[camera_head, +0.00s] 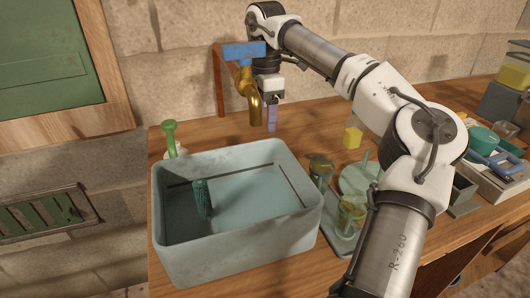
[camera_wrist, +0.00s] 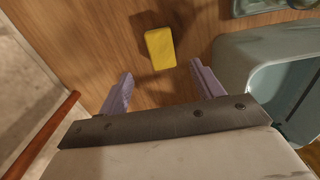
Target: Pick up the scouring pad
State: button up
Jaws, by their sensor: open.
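A small yellow block (camera_head: 352,137) stands on the wooden counter behind the dish rack. It also shows in the wrist view (camera_wrist: 160,48), ahead of my fingers and roughly midway between them. A dark green, rough-textured piece (camera_head: 203,198) stands inside the grey basin near its left side. I cannot tell for certain which of the two is the scouring pad. My gripper (camera_head: 272,122) hangs pointing down behind the basin, beside the brass tap. Its purple fingers are apart and empty in the wrist view (camera_wrist: 160,82), clear of the yellow block.
The grey basin (camera_head: 240,245) fills the counter's front left; its wall shows at right in the wrist view (camera_wrist: 228,65). The brass tap (camera_head: 247,90) with a blue handle rises behind it. A green-topped bottle (camera_head: 170,138) is at left. Glassware and a rack stand right.

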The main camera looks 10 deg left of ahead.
notch_tip(320, 180, down, 9)
jog(key=shift+s+r+p, duration=0.1)
jog(key=shift+s+p, duration=0.05)
jog(key=shift+p, duration=0.4)
jog(key=c, duration=1.1)
